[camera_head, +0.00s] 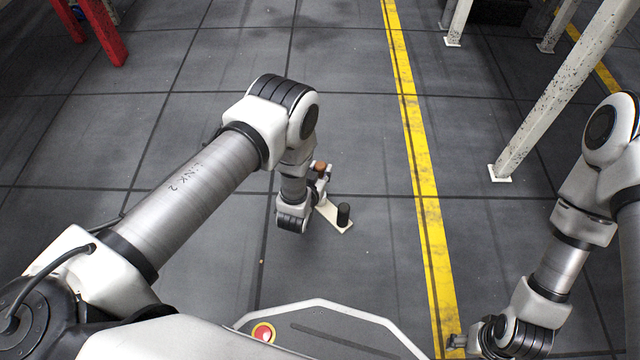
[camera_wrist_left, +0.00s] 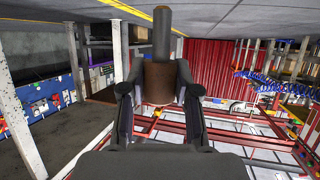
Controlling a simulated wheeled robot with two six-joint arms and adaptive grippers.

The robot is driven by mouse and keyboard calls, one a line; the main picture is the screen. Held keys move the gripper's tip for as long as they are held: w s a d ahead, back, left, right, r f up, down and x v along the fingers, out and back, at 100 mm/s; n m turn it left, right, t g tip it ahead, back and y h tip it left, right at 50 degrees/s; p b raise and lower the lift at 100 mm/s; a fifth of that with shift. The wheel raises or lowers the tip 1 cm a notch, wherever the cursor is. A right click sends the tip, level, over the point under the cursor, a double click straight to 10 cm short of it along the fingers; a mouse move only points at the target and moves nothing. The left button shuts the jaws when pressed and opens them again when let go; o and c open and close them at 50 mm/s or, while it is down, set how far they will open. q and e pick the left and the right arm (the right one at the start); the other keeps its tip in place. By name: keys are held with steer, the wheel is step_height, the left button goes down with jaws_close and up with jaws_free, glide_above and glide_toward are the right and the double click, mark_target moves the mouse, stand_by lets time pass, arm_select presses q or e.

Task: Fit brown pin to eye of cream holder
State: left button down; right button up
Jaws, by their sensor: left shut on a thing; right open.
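My left gripper (camera_head: 320,180) is shut on the brown pin (camera_head: 320,167). In the left wrist view the pin's brown body (camera_wrist_left: 158,82) sits between the two fingers, with a thinner grey shaft (camera_wrist_left: 162,34) extending beyond it. My left wrist hides the strip's other end, and I cannot make out the eye. My right gripper (camera_head: 456,346) is open at the bottom right, well apart from the holder.
A yellow floor line (camera_head: 416,150) runs right of the holder over dark tiles. A slanted white post (camera_head: 560,90) stands at the upper right, and red legs (camera_head: 103,30) stand at the upper left. The floor between is clear.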

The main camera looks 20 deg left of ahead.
arm_select(q)
steer(key=shift+r, duration=0.2)
steer(key=shift+p, duration=0.3)
steer(key=shift+f+b, duration=2.1)
steer(key=shift+f, duration=0.75)
steer(key=shift+f, duration=0.1)
steer(key=shift+f+b, duration=2.1)
steer(key=shift+f, duration=0.7)
steer(key=shift+f, duration=0.1)
steer(key=c, duration=0.8)
jaws_free()
steer(key=shift+o, duration=0.2)
